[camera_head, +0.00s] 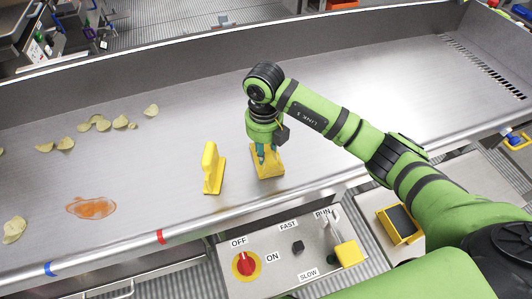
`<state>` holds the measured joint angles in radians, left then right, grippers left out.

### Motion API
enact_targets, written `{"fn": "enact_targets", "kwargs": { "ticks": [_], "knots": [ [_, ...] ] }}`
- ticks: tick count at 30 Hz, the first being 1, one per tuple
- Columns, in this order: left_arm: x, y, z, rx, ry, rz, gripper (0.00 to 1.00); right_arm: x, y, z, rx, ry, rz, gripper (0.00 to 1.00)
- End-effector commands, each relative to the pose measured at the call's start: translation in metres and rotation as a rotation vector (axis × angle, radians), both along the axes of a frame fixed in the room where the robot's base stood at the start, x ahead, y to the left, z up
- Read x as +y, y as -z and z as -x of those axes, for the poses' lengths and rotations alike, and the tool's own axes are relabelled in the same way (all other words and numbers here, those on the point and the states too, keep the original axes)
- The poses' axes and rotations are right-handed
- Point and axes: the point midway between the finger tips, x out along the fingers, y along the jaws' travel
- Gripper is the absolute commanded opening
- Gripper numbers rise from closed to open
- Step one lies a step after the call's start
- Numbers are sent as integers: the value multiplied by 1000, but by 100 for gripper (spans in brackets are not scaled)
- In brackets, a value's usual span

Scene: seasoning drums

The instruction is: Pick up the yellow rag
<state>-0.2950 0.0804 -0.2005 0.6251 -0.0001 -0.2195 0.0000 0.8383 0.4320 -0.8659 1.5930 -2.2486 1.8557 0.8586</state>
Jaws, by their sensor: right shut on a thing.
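The yellow rag (268,171) is on the grey metal surface of the conveyor trough (370,90), near its front edge. My right gripper (263,156) points down onto the rag from above and is shut on it. The fingertips partly cover the rag's upper part. The rag seems to be at the surface still; I cannot tell whether it is lifted at all. My left gripper is not in view.
An upright yellow piece (211,168) with a flat foot stands just left of the rag. An orange spill (91,207) and several chips (102,124) lie further left. A control panel (284,262) with a red knob (244,264) sits below the front edge.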

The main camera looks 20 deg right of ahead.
Motion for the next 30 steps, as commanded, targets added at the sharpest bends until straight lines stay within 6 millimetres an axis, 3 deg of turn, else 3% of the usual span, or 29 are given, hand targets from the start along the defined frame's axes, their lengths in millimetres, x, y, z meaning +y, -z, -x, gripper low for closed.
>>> {"fn": "enact_targets", "kwargs": {
  "ticks": [7,12,24,30],
  "knots": [
    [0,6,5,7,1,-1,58,0,-10,-1,-3,1,0,0],
    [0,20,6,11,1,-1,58,0,-38,-2,-8,0,-1,0],
    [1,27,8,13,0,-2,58,-47,-91,73,-5,1,3,0],
    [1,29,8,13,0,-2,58,-58,-105,94,-2,1,1,0]
  ]
}}
